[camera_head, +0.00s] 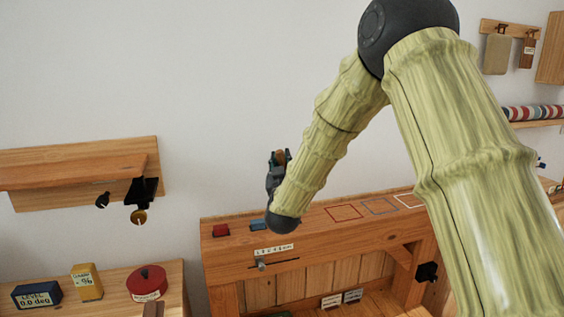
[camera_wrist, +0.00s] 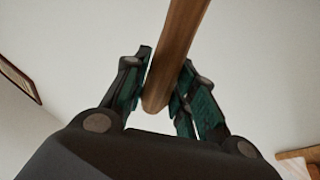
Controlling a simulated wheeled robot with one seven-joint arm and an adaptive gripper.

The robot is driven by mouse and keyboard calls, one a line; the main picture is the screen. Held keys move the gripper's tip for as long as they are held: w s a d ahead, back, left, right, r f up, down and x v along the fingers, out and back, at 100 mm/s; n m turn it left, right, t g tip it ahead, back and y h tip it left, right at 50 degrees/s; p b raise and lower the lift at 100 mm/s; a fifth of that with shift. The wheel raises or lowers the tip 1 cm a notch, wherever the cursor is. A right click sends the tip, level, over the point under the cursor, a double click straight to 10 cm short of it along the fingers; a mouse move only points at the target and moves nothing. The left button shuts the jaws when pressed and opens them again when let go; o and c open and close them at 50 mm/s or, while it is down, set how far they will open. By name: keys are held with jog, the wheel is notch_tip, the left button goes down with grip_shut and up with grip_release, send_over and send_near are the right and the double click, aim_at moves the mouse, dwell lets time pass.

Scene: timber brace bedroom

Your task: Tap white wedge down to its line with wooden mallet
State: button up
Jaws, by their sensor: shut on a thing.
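My gripper (camera_head: 277,170) is raised above the timber bench top, pointing up, near the wall. In the wrist view my gripper (camera_wrist: 167,62) is shut on a round wooden handle (camera_wrist: 178,48), which I take to be the wooden mallet's. The mallet's head is not in view there. Only a small brown part of the mallet (camera_head: 281,157) shows in the head view. I cannot make out the white wedge or its line; my arm hides part of the bench top.
The bench top (camera_head: 308,217) carries a red block (camera_head: 220,230), a blue block (camera_head: 257,225), and red (camera_head: 343,212), blue (camera_head: 380,206) and white (camera_head: 408,200) outlined squares. A wall shelf (camera_head: 75,170) is at left. A side surface holds a level box (camera_head: 37,295) and red round container (camera_head: 147,281).

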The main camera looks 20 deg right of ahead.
notch_tip(320, 180, down, 3)
jog(key=shift+f+b, duration=0.15)
jog(key=shift+b, duration=0.75)
jog(key=shift+r+p, duration=1.05)
jog(key=shift+r, duration=1.35)
jog(key=shift+f, duration=0.15)
jog(key=shift+f+b, duration=0.55)
